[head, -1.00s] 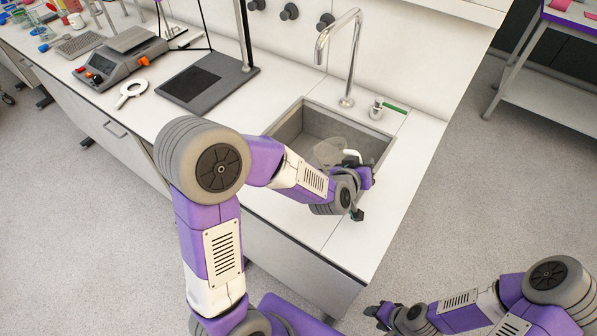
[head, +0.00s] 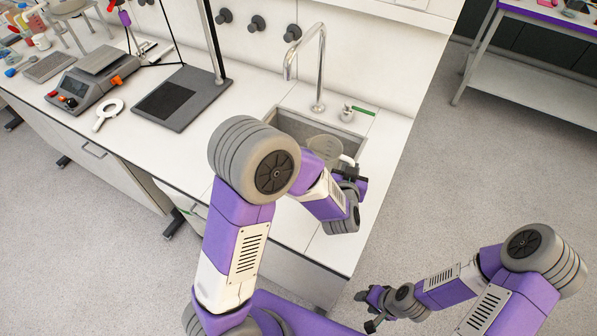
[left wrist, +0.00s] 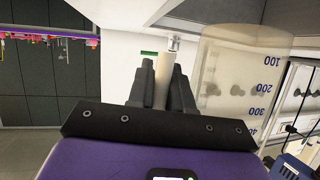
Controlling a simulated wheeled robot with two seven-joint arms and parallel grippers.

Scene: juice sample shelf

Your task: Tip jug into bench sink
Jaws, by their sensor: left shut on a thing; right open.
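A clear jug (head: 324,148) with a white handle shows over the sink in the head view. In the left wrist view the jug (left wrist: 238,78) has blue volume marks, and its pale handle (left wrist: 161,84) is between the fingers. My left gripper (head: 351,177) is shut on that handle. The jug looks roughly upright; its exact tilt and contents are hard to tell. The grey bench sink (head: 285,122) is recessed in the white counter, partly hidden by my left arm and the jug. My right gripper (head: 368,310) is open and empty, low in front of the bench.
A tall curved tap (head: 319,75) stands behind the sink, close to the jug. A small fitting (head: 347,113) is at its right. A dark-plated stand (head: 172,100), a white magnifier (head: 108,113) and a scale (head: 92,80) are on the left counter. Open floor lies right.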

